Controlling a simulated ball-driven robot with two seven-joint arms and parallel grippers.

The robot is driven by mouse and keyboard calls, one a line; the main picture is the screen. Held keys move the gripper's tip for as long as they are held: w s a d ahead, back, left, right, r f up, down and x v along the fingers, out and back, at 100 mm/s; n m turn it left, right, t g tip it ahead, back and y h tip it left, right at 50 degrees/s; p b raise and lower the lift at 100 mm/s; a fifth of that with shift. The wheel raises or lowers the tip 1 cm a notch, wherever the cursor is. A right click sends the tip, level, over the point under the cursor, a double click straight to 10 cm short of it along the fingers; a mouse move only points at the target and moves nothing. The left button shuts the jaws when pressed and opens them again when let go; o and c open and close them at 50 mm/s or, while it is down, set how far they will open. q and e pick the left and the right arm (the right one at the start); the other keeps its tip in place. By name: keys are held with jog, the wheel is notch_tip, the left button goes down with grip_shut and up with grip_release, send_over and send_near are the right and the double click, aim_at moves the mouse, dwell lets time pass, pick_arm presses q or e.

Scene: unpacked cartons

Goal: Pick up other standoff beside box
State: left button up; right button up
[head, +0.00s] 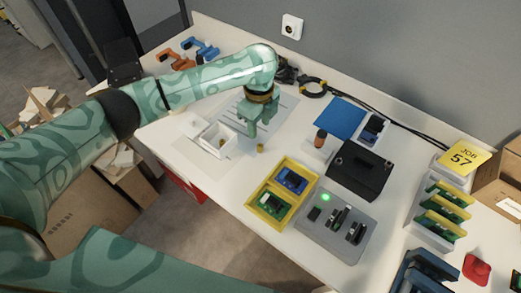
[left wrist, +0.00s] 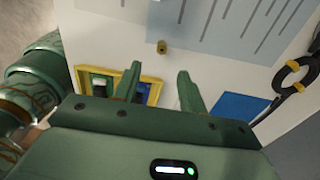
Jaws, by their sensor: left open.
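A small brass standoff (head: 260,148) stands on the white table, to the right of an open white box (head: 206,144). Something small and brownish shows inside the box, too small to make out. My left gripper (head: 260,128) is open and empty above the table, close to the standoff in the head view. In the left wrist view the standoff (left wrist: 162,47) lies beyond the two spread fingertips (left wrist: 158,70), roughly in line with the gap between them. The fingers do not enclose it. My right gripper is not in view.
A yellow tray (head: 270,210) with circuit boards and a grey fixture (head: 330,232) with a green light stand nearer the front. A printed sheet (head: 283,103) lies behind the standoff.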

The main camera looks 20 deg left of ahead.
aim_at(259, 145)
pick_arm(q)
notch_tip(259, 145, down, 3)
jog(key=shift+s+d+f+b, duration=0.1)
jog(key=shift+b, duration=0.2)
jog(key=shift+d+f, duration=0.2)
jog(key=shift+f, duration=0.3)
jog(key=shift+a+f+b, duration=0.1)
jog(key=shift+f+b, duration=0.1)
jog(key=shift+b, duration=0.2)
jog(key=f+b, duration=0.3)
jog(key=f, duration=0.1)
jog(key=shift+w+a, duration=0.25)
jog(key=shift+w, duration=0.05)
jog(key=shift+w+f, duration=0.1)
jog(key=shift+f, duration=0.3)
jog(key=shift+r, duration=0.2)
grip_shut()
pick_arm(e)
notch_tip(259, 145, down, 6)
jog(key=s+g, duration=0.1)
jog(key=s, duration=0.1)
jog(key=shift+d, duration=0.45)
